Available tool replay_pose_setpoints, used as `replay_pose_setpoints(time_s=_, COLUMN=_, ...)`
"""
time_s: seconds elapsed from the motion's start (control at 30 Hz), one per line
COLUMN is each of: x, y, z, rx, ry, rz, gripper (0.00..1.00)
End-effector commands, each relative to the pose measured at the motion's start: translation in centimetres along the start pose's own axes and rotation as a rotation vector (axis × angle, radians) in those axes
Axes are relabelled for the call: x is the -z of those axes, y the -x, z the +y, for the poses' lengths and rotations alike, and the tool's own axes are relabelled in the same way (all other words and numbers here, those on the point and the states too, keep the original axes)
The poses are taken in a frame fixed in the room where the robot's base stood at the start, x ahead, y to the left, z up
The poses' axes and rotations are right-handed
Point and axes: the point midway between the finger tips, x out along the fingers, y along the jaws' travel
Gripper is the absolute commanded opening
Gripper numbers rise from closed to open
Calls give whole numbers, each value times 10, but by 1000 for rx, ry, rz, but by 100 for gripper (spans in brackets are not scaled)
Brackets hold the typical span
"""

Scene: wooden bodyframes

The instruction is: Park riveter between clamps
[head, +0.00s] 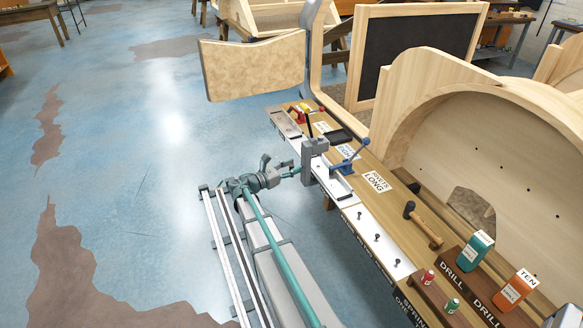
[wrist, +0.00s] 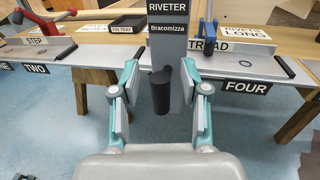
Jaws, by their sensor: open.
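The grey riveter (head: 316,158) stands upright at the bench's front edge in the head view. Its labelled grey body (wrist: 167,45) and black cylindrical grip (wrist: 161,92) show in the wrist view. My gripper (wrist: 160,97) is open, its teal-and-grey fingers on either side of the riveter's lower part. A gap shows at the left finger; the right finger is close to the grey body, contact unclear. In the head view my gripper (head: 297,172) meets the riveter's near side. The red clamp (head: 300,113) is beyond the riveter, the blue clamp (head: 350,155) to its right. What supports the riveter is unclear.
The wooden bench (head: 400,205) carries labels, a hammer (head: 423,225) and drill boxes (head: 475,250). A large curved wooden frame (head: 470,130) stands behind it. A padded panel (head: 255,65) hangs above the far end. The blue floor at left is clear.

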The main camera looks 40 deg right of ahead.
Motion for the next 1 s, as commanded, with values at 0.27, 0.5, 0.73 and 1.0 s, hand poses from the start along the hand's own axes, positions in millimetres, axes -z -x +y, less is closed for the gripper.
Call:
replay_pose_setpoints(time_s=0.27, x=0, y=0, z=0, rx=0, ry=0, rz=0, gripper=9)
replay_pose_setpoints(time_s=0.5, x=0, y=0, z=0, rx=0, ry=-1, rz=1, gripper=0)
replay_pose_setpoints(time_s=0.73, x=0, y=0, z=2, rx=0, ry=-1, rz=1, gripper=0)
replay_pose_setpoints(time_s=1.0, x=0, y=-7, z=35, rx=-1, ry=-3, rz=2, gripper=0)
